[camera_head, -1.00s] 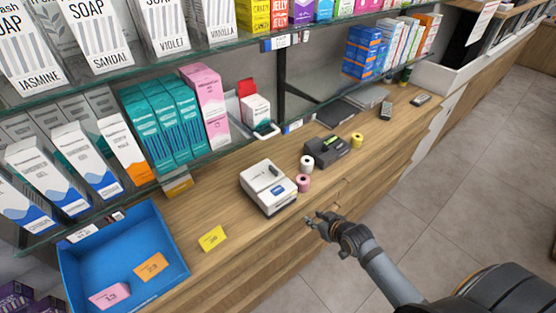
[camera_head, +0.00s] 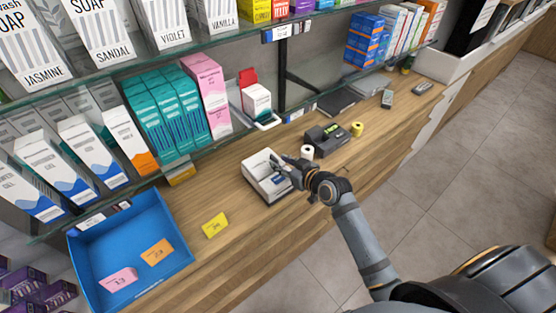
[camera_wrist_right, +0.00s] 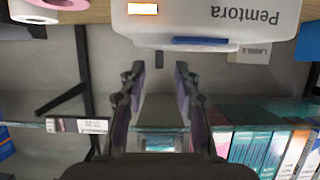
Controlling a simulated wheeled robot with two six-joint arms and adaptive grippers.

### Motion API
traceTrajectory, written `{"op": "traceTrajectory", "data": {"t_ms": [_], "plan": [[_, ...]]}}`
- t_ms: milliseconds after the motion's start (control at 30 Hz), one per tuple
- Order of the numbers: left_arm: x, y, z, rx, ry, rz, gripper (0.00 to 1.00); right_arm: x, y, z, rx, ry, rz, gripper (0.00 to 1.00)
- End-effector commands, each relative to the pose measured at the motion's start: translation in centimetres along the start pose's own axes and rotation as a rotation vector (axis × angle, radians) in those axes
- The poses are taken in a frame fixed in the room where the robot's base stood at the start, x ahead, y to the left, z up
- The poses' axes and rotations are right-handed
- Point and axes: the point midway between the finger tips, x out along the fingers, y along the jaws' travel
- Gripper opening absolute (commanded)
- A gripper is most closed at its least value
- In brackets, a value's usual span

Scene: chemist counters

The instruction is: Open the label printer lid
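The label printer, a white box with rounded edges, stands on the wooden counter (camera_head: 265,181). In the right wrist view the white printer body (camera_wrist_right: 210,18) appears upside down, with the word "Pemtora", a small lit orange-white window and a blue bar (camera_wrist_right: 200,41) along one edge. Its lid looks shut. My right gripper (camera_head: 288,166) is over the printer's right side in the head view and hides part of it. In the wrist view its two fingers (camera_wrist_right: 158,75) are apart with nothing between them; I cannot tell whether they touch the printer. My left gripper is not in view.
A white roll (camera_head: 307,152), a dark device (camera_head: 327,140) and a yellow roll (camera_head: 357,129) stand right of the printer. A blue tray (camera_head: 180,245) and a yellow card (camera_head: 215,225) lie to the left. Glass shelves with boxes overhang the counter's back.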

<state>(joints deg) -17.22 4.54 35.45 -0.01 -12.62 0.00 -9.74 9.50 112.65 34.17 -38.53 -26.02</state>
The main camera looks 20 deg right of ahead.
Motion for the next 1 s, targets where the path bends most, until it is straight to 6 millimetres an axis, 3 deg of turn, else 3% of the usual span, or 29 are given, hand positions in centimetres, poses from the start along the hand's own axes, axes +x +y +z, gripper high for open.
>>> {"op": "traceTrajectory", "data": {"t_ms": [200, 467, 733, 1000], "plan": [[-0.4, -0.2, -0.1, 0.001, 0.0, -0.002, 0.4, 2.2, 0.0, 0.0, 0.0, 0.0, 0.001, 0.32], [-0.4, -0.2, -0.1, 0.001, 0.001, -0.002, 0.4, 2.4, 0.1, 0.1, 0.0, -0.001, 0.001, 0.32], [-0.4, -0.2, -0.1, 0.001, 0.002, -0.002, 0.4, 2.4, 0.1, 0.1, 0.0, -0.001, 0.001, 0.0], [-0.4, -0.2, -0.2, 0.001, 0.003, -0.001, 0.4, 2.4, 0.1, 0.1, 0.0, -0.001, 0.001, 0.0]]}}
